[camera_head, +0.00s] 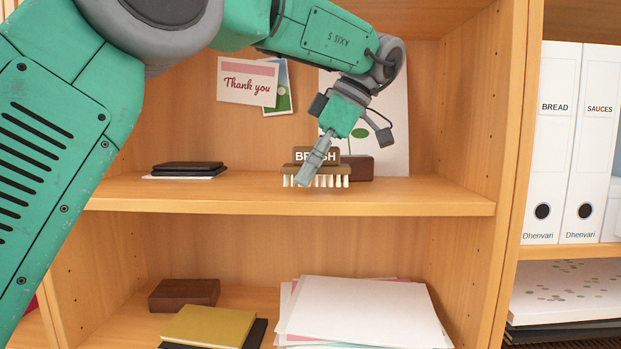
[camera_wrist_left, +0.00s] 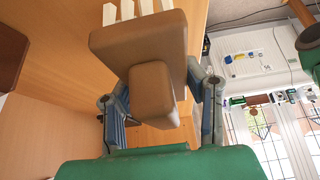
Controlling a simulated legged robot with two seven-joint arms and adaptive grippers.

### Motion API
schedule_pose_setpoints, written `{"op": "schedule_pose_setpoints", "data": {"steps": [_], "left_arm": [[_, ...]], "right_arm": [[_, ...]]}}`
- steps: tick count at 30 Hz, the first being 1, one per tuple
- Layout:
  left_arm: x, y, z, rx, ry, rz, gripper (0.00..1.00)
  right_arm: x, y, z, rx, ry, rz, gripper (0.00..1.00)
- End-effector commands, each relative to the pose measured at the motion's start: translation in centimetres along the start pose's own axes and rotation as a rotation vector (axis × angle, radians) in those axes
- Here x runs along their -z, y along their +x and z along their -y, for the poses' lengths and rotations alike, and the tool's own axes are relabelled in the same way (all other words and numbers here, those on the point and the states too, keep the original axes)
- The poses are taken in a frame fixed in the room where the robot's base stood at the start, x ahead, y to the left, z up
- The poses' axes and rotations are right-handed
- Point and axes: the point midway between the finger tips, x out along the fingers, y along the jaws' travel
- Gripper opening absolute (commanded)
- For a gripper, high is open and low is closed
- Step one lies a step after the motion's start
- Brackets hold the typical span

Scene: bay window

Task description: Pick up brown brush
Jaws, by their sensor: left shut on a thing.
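The brown brush (camera_head: 301,169) with pale bristles is at the front of the upper shelf (camera_head: 240,192) in the head view, bristles pointing down. The word "BRUSH" shows on it, partly covered by my gripper. My left gripper (camera_head: 308,172) reaches down to it from above. In the left wrist view the brush (camera_wrist_left: 140,48) fills the space between the two fingers, and my left gripper (camera_wrist_left: 163,95) is shut on its brown body. Its pale bristles point away from the gripper. I cannot tell whether the bristles touch the shelf. My right gripper is not in view.
A dark brown block (camera_head: 357,168) stands just behind the brush. A black wallet-like stack (camera_head: 188,169) lies left on the same shelf. The lower shelf holds papers (camera_head: 355,312), a yellow book (camera_head: 208,327) and a brown box (camera_head: 184,294). White binders (camera_head: 553,140) stand right.

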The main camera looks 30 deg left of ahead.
Motion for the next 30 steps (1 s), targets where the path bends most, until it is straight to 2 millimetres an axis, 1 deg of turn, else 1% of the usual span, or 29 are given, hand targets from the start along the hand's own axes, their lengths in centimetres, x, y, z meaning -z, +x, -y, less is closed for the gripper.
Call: {"op": "schedule_pose_setpoints", "data": {"steps": [1,4,6,8,11,14,18,21,25,30], "left_arm": [[0.4,-0.7,0.0,0.0,0.0,0.002,0.09],[1.1,-2.0,-0.1,0.0,-0.001,0.003,0.09],[1.0,-1.6,1.3,0.0,0.002,0.0,0.09],[0.9,-1.5,2.4,0.0,0.002,0.0,0.09],[1.0,-1.5,4.6,-0.001,0.003,0.001,0.09],[1.0,-1.5,7.2,-0.001,0.004,0.0,0.09],[1.0,-1.5,11.1,-0.002,0.003,-0.001,0.09],[0.9,-1.5,13.6,-0.001,0.002,-0.002,0.09],[0.9,-1.5,15.9,0.0,0.001,-0.002,0.09],[0.9,-1.6,17.5,0.001,0.0,-0.001,0.09]], "right_arm": [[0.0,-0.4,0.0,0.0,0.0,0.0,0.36],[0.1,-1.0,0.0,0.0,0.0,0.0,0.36],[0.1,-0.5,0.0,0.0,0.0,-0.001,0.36],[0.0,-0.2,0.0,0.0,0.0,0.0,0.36],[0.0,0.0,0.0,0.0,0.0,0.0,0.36],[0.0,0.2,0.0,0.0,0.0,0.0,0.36],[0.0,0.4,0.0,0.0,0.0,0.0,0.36],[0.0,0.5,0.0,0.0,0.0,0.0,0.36],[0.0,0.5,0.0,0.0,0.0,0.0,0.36],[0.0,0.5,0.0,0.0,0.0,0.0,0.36]]}}
